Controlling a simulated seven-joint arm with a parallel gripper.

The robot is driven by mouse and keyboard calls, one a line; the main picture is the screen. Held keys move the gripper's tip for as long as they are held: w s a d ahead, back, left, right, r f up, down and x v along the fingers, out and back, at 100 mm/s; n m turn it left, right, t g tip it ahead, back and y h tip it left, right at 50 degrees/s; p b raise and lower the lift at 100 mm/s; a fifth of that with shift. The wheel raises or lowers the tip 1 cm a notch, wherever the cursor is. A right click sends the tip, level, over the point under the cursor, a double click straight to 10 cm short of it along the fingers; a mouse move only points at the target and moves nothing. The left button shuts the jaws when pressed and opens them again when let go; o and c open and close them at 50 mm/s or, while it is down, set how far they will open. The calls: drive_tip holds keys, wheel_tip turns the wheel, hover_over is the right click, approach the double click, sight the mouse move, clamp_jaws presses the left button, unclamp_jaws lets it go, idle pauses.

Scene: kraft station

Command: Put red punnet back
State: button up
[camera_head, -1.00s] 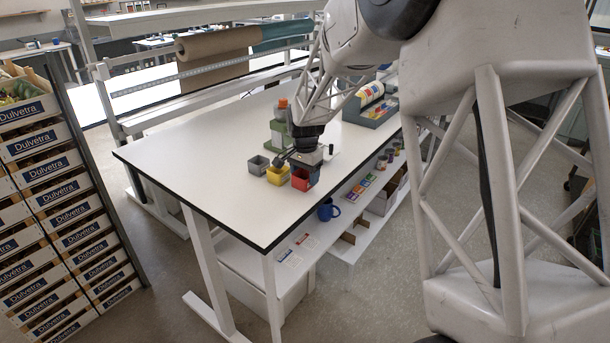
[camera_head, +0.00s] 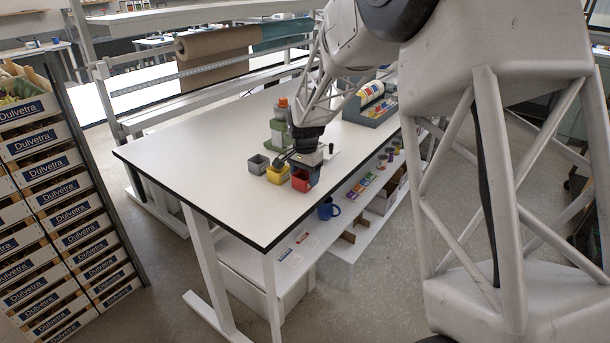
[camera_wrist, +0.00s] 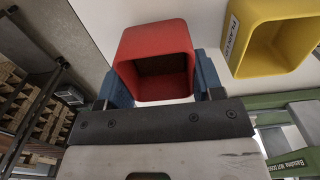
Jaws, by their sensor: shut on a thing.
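The red punnet (camera_head: 299,184) is at the right-hand edge of the white table, beside the yellow punnet. In the wrist view the red punnet (camera_wrist: 155,47) sits between the two blue fingers of my gripper (camera_wrist: 161,82), with its open mouth towards the camera and empty inside. My gripper (camera_head: 306,168) is shut on it. I cannot tell whether the punnet's base touches the table. The yellow punnet (camera_head: 277,177) stands just left of the red one, with a label on its wall in the wrist view (camera_wrist: 233,36).
A grey punnet (camera_head: 257,165) stands left of the yellow one. A green-and-grey stand (camera_head: 278,133) with an orange-topped item is behind. A grey caddy (camera_head: 372,115) stands at the far right. The table's left part (camera_head: 200,160) is clear. A blue mug (camera_head: 328,210) is on the lower shelf.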

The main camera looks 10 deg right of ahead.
drive_tip(key=shift+f, duration=0.45)
idle(1.6)
drive_tip(key=o, duration=1.1)
drive_tip(key=shift+c, duration=0.2)
drive_tip(key=shift+r, duration=0.1)
wheel_tip(320, 180, up, 8)
idle(0.6)
idle(0.3)
